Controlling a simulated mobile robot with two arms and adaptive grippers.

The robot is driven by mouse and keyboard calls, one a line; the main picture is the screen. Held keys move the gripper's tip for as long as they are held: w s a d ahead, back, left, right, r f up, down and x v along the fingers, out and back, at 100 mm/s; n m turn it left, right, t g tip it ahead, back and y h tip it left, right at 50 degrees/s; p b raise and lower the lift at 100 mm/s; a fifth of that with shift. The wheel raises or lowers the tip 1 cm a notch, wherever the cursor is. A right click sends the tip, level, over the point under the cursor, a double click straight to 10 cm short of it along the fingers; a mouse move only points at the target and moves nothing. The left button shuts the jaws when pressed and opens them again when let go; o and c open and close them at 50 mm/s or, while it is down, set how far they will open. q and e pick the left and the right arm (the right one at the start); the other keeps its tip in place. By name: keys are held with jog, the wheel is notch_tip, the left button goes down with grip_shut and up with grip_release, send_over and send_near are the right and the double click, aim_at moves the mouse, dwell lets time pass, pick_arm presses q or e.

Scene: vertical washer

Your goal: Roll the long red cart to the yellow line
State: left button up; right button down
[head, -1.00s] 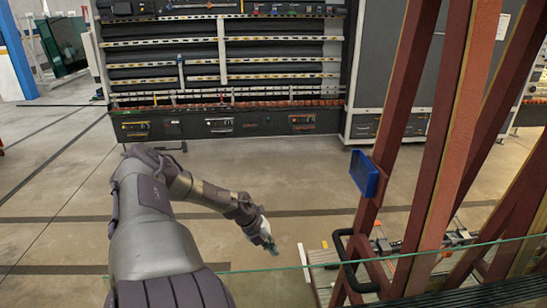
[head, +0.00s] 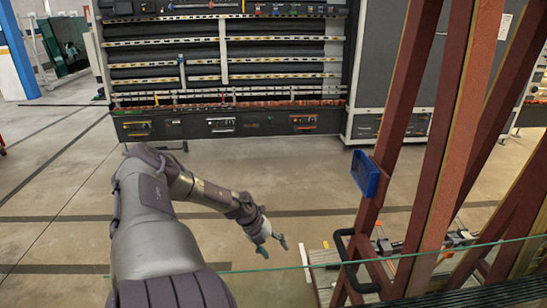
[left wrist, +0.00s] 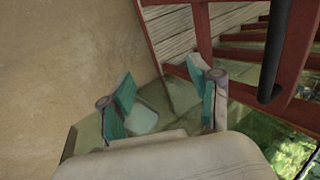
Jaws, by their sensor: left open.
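The long red cart (head: 428,170) stands at the right of the head view, with tall red posts and a wooden deck low down. Its black handle (head: 344,262) is on the near left side. The left wrist view shows the cart's red frame (left wrist: 205,35), wooden boards and a black bar (left wrist: 274,50) at upper right. My left gripper (head: 274,248) is open and empty, left of the handle and apart from it. Its two teal-padded fingers show spread in the left wrist view (left wrist: 163,88). My right gripper is out of view. I cannot make out a yellow line for certain.
A blue box (head: 365,174) is fixed to a cart post. A thin green glass-like edge (head: 440,251) crosses the front. A large dark machine with rollers (head: 225,70) stands at the back. The concrete floor (head: 270,180) between is clear.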

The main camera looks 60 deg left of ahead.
pick_arm(q)
jog(key=p+v, duration=0.1)
jog(key=v, duration=0.9)
jog(key=shift+r+p, duration=0.2)
jog(key=shift+p, duration=0.15)
jog(key=shift+s+a, duration=0.1)
dwell(0.6)
